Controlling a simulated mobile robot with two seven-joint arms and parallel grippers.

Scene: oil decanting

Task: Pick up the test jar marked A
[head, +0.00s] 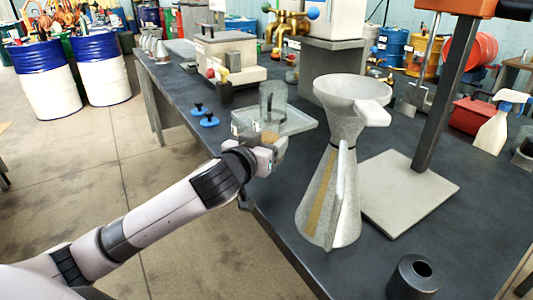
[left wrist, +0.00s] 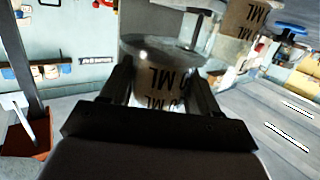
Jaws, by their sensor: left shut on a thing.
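In the left wrist view a clear glass jar (left wrist: 158,62) with dark "ML" lettering sits between the two fingers of my left gripper (left wrist: 160,85), which is shut on it. No letter A can be read on it. In the head view my left gripper (head: 270,150) is at the near edge of a pale tray (head: 298,123). A grey, see-through jar (head: 273,95) shows just behind it, and I cannot tell whether this is the held one. A tan "ML" label (left wrist: 243,18) shows at upper right in the left wrist view.
A large grey funnel-topped can (head: 325,200) stands right of the gripper. A stand with a pale base (head: 410,195) is beside it. A dark cup (head: 412,278) is at the front. The bench's left edge is near my arm.

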